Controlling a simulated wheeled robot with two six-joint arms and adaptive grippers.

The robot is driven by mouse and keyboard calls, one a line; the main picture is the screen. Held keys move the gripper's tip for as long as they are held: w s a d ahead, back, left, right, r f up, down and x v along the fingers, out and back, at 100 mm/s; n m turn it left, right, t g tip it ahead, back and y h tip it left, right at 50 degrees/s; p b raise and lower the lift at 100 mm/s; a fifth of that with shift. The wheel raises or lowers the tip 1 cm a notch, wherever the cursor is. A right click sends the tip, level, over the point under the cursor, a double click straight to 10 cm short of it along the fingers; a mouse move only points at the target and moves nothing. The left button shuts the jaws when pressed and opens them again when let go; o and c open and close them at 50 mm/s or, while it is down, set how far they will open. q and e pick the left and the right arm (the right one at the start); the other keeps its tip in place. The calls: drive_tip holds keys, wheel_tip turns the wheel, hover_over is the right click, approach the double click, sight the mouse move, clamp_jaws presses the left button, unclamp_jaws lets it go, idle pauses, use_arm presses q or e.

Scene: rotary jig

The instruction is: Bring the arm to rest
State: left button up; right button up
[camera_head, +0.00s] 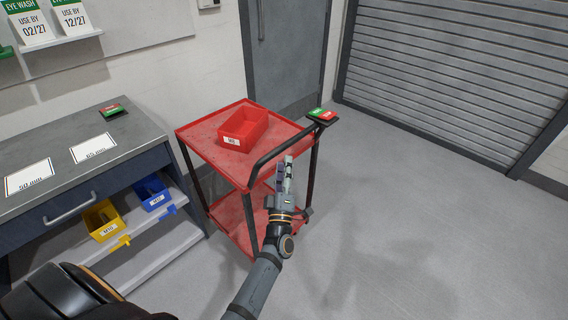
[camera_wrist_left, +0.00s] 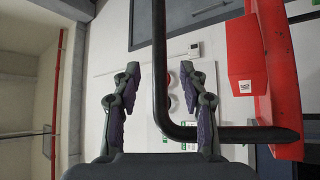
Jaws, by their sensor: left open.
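My left arm reaches up from the bottom of the head view. Its left gripper (camera_head: 285,172) is beside the black handle of the red cart (camera_head: 200,136). In the left wrist view the left gripper (camera_wrist_left: 160,88) has its two fingers wide apart and holds nothing. The black cart handle (camera_wrist_left: 158,60) crosses the view between the fingers; I cannot tell how far beyond the fingertips it lies. My right gripper is not in view.
A red bin (camera_head: 243,128) stands on the cart's top. A red and green box (camera_head: 321,115) is at the cart's corner. A grey workbench (camera_head: 60,150) with yellow (camera_head: 103,220) and blue (camera_head: 152,192) bins below is at left. The floor (camera_head: 430,220) at right is clear.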

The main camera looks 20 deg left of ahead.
use_arm(q)
drive_tip(key=s+d+f+m+g+h+p, duration=0.1)
drive_tip(key=s+f+m+g+h, duration=0.2)
drive_tip(key=f, duration=0.8)
drive_tip(key=s+d+f+m+g+h+p, duration=0.1)
drive_tip(key=s+f+m+g+h, duration=0.2)
drive_tip(key=f, duration=0.7)
drive_tip(key=s+d+f+m+g+h+p, duration=0.15)
drive_tip(key=s+f+m, duration=0.3)
drive_tip(key=f, duration=0.65)
drive_tip(key=s+a+f+m+g, duration=0.25)
drive_tip(key=s+f+g, duration=0.25)
drive_tip(key=s+f, duration=0.45)
drive_tip(key=s+a+f+m+g, duration=0.1)
drive_tip(key=s+f+g, duration=0.1)
drive_tip(key=s, duration=0.7)
drive_tip(key=s+a+f+m+g+p, duration=0.1)
drive_tip(key=s+a+f+m+g, duration=0.1)
drive_tip(key=s, duration=0.7)
drive_tip(key=s+a+f+m+g+p, duration=0.1)
drive_tip(key=s+a+f+g, duration=0.1)
drive_tip(key=s+f, duration=0.3)
drive_tip(key=s+g, duration=0.1)
drive_tip(key=s, duration=0.3)
drive_tip(key=shift+g+y, duration=0.25)
